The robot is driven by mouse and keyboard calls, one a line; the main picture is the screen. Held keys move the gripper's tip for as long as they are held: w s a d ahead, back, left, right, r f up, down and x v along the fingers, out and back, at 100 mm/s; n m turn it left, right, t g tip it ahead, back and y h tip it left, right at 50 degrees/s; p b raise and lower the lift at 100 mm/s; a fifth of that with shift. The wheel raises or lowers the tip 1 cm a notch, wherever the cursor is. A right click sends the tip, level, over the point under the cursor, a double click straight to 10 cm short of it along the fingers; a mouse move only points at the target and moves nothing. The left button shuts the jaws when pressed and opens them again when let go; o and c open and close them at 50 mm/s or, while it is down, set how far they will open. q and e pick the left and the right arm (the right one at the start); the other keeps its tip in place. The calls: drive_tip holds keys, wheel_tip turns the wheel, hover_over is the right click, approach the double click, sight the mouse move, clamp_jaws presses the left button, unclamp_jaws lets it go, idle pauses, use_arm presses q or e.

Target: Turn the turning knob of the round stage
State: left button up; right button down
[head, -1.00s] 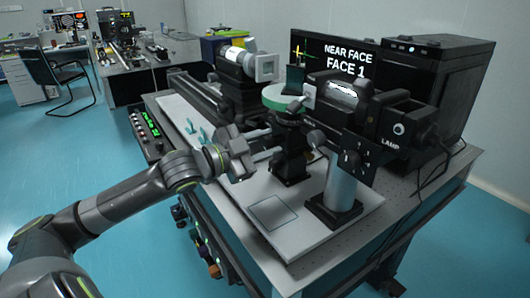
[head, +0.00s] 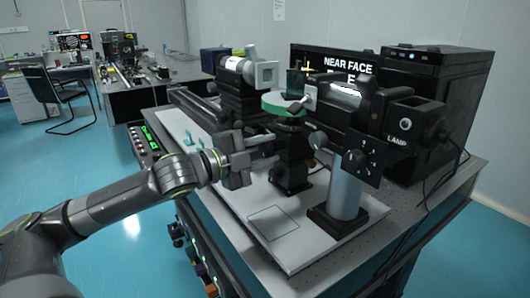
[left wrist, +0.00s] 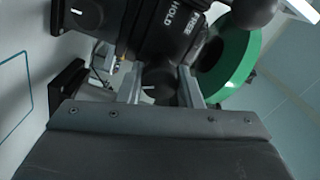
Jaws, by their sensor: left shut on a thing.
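The round stage has a green disc top (head: 284,103) on a black post on the white board. Its green rim also shows in the left wrist view (left wrist: 236,68). My left gripper (head: 272,152) reaches in from the left, just below the disc. In the left wrist view, its two fingers (left wrist: 160,86) stand on either side of the dark turning knob (left wrist: 158,82), which has a white mark, and are shut on it. A black block lettered HOLD and FREE (left wrist: 165,22) is just beyond the knob. In the head view the gripper hides most of the knob. My right gripper is not in view.
A silver post (head: 344,195) stands right of the stage, near the black lamp housing (head: 410,122). A screen reading NEAR FACE (head: 340,62) is behind. An empty outlined square (head: 273,222) marks the board's front. A box with green displays (head: 146,145) stands at the left edge.

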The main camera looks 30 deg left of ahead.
use_arm(q)
drive_tip(key=shift+f, duration=0.1)
drive_tip(key=o, duration=1)
